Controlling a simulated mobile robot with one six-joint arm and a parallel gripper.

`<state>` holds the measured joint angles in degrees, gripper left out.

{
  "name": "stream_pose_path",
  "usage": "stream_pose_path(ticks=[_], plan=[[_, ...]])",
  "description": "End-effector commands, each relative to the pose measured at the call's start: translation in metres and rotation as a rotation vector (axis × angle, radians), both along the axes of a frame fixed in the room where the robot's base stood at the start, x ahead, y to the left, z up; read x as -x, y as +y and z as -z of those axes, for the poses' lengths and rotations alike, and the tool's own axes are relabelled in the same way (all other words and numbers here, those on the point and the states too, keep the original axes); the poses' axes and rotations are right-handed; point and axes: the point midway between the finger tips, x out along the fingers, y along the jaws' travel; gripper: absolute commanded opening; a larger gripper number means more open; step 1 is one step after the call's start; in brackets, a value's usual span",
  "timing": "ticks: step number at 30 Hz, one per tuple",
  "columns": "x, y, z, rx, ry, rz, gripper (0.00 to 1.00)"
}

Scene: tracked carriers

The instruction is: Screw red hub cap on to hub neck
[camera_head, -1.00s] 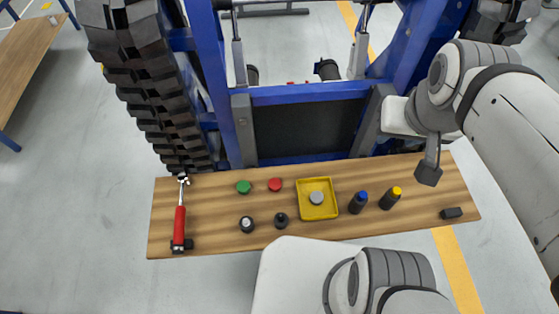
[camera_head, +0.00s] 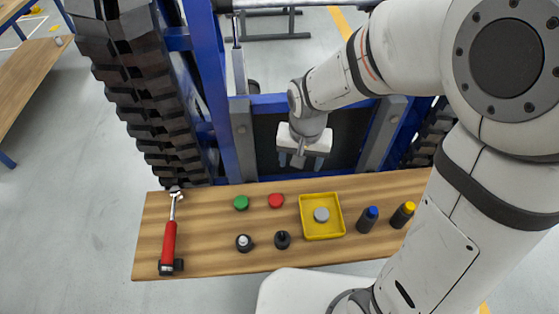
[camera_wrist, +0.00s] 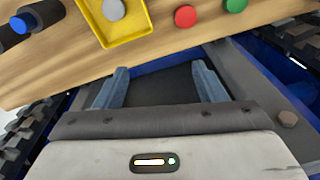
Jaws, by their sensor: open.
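The red hub cap (camera_head: 276,200) lies on the wooden board, just right of a green cap (camera_head: 241,202). It also shows in the wrist view (camera_wrist: 186,16), beyond my gripper. My gripper (camera_head: 299,160) is open and empty, in front of the dark panel of the blue frame and behind the red cap in the head view. Its two fingers (camera_wrist: 160,80) are spread wide in the wrist view. I cannot tell which is the hub neck.
A yellow tray (camera_head: 305,228) holding a grey disc (camera_head: 321,214) sits right of the caps. Blue-topped (camera_head: 368,220) and yellow-topped (camera_head: 402,215) bottles stand farther right. A red-handled tool (camera_head: 169,240) lies at the board's left end. Blue frame and black tracks stand behind.

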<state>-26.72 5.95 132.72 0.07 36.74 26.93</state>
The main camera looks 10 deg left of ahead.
Motion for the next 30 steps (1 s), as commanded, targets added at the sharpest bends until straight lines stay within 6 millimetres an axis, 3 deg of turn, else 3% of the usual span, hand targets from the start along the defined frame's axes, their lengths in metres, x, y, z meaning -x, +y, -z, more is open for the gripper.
stream_pose_path(ticks=[1,6,12,30], plan=[[0.002,0.015,0.029,0.01,0.025,-0.007,0.64],[0.006,0.045,0.073,0.029,0.059,0.002,0.64],[0.009,0.057,0.094,0.037,0.072,0.006,0.64],[0.013,0.058,0.16,0.039,0.075,0.01,0.64]])
